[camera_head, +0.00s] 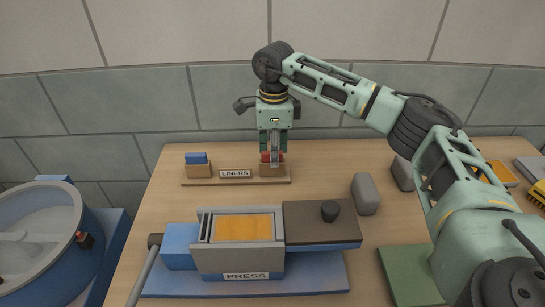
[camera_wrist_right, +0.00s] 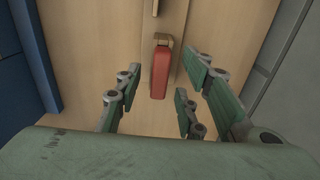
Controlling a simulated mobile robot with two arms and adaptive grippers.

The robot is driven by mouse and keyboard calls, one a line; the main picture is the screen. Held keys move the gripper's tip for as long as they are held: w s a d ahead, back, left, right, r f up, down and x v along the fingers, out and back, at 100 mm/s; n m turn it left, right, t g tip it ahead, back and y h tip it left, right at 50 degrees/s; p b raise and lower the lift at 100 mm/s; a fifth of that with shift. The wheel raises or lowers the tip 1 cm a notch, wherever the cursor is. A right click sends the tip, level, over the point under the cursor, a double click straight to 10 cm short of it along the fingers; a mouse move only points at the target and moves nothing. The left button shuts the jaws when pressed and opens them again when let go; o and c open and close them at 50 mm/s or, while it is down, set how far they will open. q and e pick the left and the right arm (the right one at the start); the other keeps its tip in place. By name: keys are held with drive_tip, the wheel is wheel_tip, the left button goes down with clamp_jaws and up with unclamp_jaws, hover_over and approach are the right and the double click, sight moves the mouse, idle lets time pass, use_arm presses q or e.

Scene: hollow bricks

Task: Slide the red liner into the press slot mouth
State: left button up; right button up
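The red liner (camera_wrist_right: 160,72) stands upright in the wooden liner rack (camera_head: 230,181), at its right end under the gripper. In the head view only small red parts (camera_head: 265,156) show beside the fingers. My right gripper (camera_head: 273,151) points down over it. In the right wrist view its fingers (camera_wrist_right: 160,88) are apart, with the liner in the gap between them and a little ahead; no contact shows. The press (camera_head: 240,258) stands at the front, a grey frame around an orange-yellow panel; I cannot clearly tell its slot mouth. My left gripper is not in view.
A blue liner (camera_head: 196,158) stands at the rack's left end. Grey blocks (camera_head: 366,194) and a green mat (camera_head: 409,272) lie to the right. A large blue round container (camera_head: 40,240) stands left. Bare table lies between rack and press.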

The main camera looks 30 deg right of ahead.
clamp_jaws()
idle(0.3)
drive_tip(key=shift+a+r, duration=0.1)
idle(0.4)
